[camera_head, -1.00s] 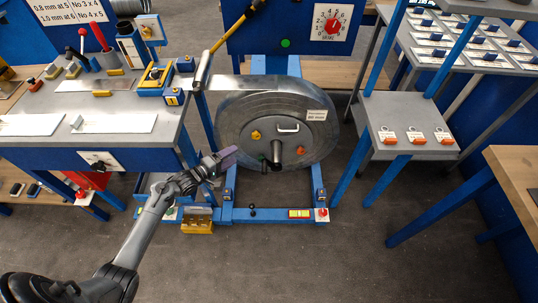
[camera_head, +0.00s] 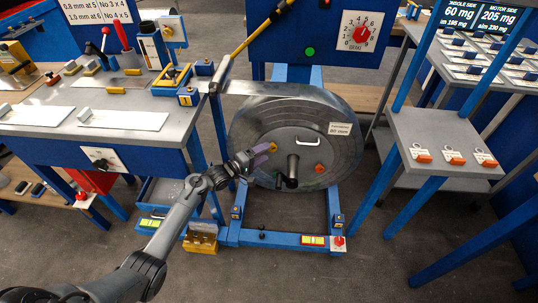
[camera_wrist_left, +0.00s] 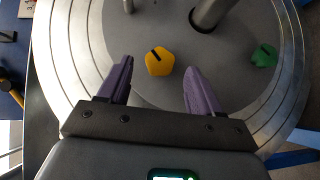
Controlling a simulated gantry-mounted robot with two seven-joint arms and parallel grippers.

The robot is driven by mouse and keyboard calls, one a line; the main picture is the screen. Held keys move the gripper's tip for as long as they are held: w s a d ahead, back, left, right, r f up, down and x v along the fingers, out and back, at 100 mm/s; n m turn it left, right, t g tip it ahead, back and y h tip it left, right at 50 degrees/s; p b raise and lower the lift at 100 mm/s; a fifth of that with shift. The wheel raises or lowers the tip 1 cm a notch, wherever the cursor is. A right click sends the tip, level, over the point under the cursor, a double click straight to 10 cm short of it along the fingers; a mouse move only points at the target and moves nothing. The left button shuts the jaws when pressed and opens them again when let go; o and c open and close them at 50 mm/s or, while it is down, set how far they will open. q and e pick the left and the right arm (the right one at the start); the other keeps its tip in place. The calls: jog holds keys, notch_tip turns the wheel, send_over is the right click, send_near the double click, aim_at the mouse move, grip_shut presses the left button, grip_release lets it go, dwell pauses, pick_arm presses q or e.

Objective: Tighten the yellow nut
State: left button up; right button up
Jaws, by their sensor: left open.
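The yellow nut (camera_head: 272,147) sits on the face plate of the big round metal disc (camera_head: 345,165), on its left side. In the left wrist view the yellow nut (camera_wrist_left: 160,62) has a dark slot mark on top and lies ahead, between the lines of the two purple fingers. My left gripper (camera_head: 262,153) is in front of the disc by the nut. In its wrist view the left gripper (camera_wrist_left: 161,80) is open, with nothing between its fingers; whether they reach to the nut's depth is hard to tell. My right gripper is not in view.
A green nut (camera_wrist_left: 264,55) and the central shaft (camera_head: 292,170) stick out near the yellow nut. An orange nut (camera_head: 319,168) and a handle (camera_head: 307,141) are on the plate's right. The blue stand's base (camera_head: 270,237) lies below, a workbench (camera_head: 110,110) left.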

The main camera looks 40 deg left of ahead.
aim_at(272, 149)
pick_arm(q)
jog(key=shift+b+x, duration=0.45)
jog(key=shift+x, duration=0.65)
jog(key=shift+w+d+f, duration=0.1)
jog(key=shift+w, duration=0.45)
